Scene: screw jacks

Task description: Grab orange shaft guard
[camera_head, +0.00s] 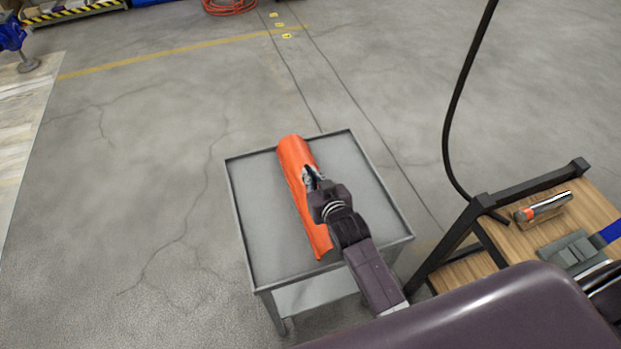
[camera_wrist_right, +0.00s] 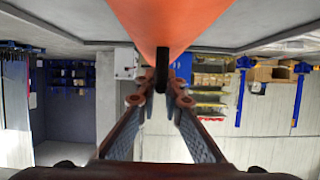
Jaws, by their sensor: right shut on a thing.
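The orange shaft guard (camera_head: 298,172) is a long curved piece lying lengthwise on a grey metal cart (camera_head: 255,235). The gripper hides part of the guard in the head view. My left gripper is in neither view.
The cart has a raised rim and a lower shelf. A wooden-topped bench (camera_head: 545,222) with a dark frame stands close at the right, holding a handheld tool (camera_head: 544,206). A black cable (camera_head: 455,120) hangs nearby. The floor left of the cart is clear.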

